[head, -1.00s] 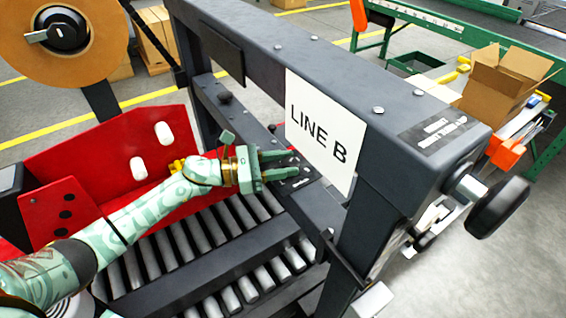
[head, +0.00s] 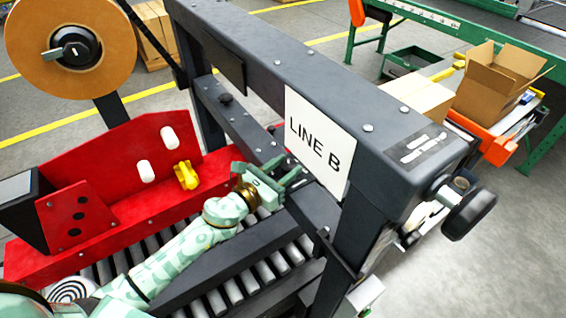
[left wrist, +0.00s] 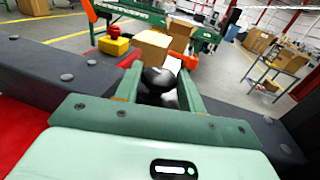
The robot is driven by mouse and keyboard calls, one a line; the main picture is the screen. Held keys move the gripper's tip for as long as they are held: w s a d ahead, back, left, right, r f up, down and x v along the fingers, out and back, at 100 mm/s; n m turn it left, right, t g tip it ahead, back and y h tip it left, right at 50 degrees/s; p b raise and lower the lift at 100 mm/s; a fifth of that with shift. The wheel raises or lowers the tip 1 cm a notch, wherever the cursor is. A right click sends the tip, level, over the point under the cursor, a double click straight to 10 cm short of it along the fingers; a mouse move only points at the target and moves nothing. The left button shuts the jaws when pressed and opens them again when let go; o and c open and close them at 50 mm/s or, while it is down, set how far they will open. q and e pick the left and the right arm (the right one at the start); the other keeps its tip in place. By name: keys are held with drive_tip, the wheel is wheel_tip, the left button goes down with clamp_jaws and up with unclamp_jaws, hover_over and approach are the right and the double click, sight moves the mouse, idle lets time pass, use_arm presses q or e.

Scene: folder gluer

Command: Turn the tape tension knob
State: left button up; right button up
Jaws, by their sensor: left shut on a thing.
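My left gripper (head: 291,166) reaches to the dark lower crossbar (head: 240,122), beside the LINE B sign. In the left wrist view my left gripper (left wrist: 158,76) has a rounded black knob (left wrist: 157,84) between its fingers and is shut on it. In the head view this knob is hidden by the fingers. A yellow lobed knob (head: 186,175) sits on the red housing, clear of my arm. No label shows which knob is the tape tension knob. My right gripper is not in view.
The heavy upper beam with the LINE B sign (head: 318,145) stands close to my gripper. A tape roll (head: 72,50) is at upper left, above the red housing (head: 60,170). A black handwheel (head: 469,214) sticks out at right. Rollers lie below my arm.

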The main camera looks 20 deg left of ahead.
use_arm(q)
drive_tip(key=n+y, duration=0.1)
drive_tip(key=y, duration=0.1)
drive_tip(key=n+t+y, duration=0.1)
drive_tip(key=shift+s+d+n+y, duration=0.1)
drive_tip(key=shift+d+n+y, duration=0.15)
drive_tip(key=shift+n+y, duration=0.05)
drive_tip(key=shift+d+n+t+y, duration=0.1)
drive_tip(key=shift+n+t+y, duration=0.2)
drive_tip(key=shift+n+y, duration=1.05)
drive_tip(key=shift+y, duration=0.65)
drive_tip(key=o, duration=0.9)
drive_tip(key=shift+o, duration=0.2)
